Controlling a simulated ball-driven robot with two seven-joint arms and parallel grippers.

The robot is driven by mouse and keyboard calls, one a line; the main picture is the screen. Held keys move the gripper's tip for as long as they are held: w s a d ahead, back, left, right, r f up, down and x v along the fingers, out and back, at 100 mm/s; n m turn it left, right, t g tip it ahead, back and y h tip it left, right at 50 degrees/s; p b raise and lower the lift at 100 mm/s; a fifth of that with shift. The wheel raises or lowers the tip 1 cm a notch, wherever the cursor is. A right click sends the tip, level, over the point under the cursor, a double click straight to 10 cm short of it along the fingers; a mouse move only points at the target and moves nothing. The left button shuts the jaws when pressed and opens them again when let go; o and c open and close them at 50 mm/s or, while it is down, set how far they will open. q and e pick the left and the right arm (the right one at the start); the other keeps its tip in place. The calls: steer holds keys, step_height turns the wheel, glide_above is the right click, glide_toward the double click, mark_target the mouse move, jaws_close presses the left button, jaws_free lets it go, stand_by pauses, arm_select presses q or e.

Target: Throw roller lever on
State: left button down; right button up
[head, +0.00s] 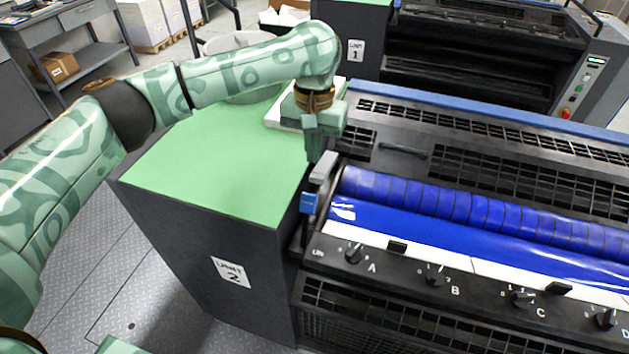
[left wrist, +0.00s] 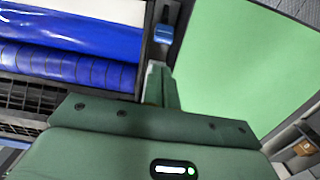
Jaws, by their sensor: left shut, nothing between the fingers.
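At the left end of the blue rollers on Unit 2 there is a grey lever handle (head: 323,167), tilted up, and a blue lever handle (head: 308,202) just in front of it. No label shows which is the roller lever. My left gripper (head: 314,152) is shut and empty, pointing down right behind and above the grey handle. In the left wrist view the fingers (left wrist: 168,82) are beside the grey handle (left wrist: 154,78), partly overlapping it; I cannot tell if they touch. The blue handle shows farther off (left wrist: 163,34). My right gripper is out of view.
A green top panel (head: 215,160) lies left of the levers. A panel with several black knobs (head: 436,275) runs along the front, below the blue rollers (head: 480,210). A white tray (head: 285,113) is behind my left wrist. Unit 1 (head: 470,50) stands behind.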

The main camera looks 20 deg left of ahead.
arm_select(q)
step_height(320, 180, down, 10)
steer(key=b, duration=0.4)
steer(key=shift+b, duration=0.3)
steer(key=shift+s, duration=0.1)
